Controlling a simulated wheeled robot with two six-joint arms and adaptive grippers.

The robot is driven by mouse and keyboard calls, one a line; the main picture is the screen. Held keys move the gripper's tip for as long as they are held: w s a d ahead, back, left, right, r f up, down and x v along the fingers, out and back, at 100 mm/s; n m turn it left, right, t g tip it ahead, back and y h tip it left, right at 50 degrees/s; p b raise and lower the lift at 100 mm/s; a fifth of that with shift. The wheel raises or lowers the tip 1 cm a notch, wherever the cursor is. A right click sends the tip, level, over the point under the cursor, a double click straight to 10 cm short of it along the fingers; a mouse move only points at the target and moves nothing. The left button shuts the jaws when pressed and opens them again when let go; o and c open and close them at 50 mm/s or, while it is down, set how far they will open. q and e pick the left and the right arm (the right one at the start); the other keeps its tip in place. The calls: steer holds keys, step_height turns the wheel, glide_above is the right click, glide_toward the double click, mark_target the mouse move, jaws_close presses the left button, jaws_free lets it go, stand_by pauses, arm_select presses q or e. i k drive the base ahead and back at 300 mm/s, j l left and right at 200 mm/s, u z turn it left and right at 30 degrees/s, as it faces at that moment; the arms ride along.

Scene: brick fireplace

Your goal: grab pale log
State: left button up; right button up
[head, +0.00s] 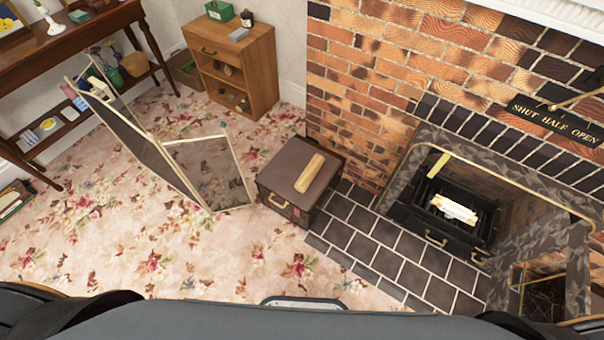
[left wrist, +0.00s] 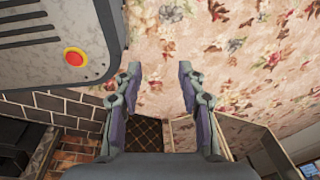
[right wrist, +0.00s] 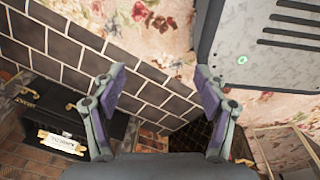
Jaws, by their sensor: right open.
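The pale log (head: 310,173) lies on the lid of a dark brown box (head: 278,172), to the left of the hearth in the head view. I cannot make out the log in either wrist view. My left gripper (left wrist: 159,75) is open and empty, with patterned carpet beyond its fingers. My right gripper (right wrist: 160,78) is open and empty, above hearth tiles and carpet. Neither gripper shows in the head view, so their distance from the log is unclear.
A folding mirror-like screen (head: 210,172) stands left of the box. The brick fireplace (head: 370,95) and black grate (head: 440,222) are to the right, with dark hearth tiles (head: 385,250) in front. A small wooden cabinet (head: 252,75) stands behind. The floral carpet (head: 130,250) in front is clear.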

mark_target(305, 180)
steer(key=i+l, duration=0.2)
steer(key=l, duration=0.15)
steer(key=i+l, duration=0.2)
steer(key=l, duration=0.2)
steer(key=i+l, duration=0.2)
steer(key=l, duration=0.15)
steer(key=i+l, duration=0.2)
steer(key=l, duration=0.2)
steer(key=i+l, duration=0.2)
steer(key=l, duration=0.15)
steer(key=k+j, duration=0.25)
steer(key=k+u, duration=0.1)
steer(key=u, duration=0.3)
steer(key=k+j+u, duration=0.1)
steer(key=u, duration=0.35)
steer(key=j+u, duration=0.2)
steer(key=u, duration=0.2)
steer(key=k, duration=0.05)
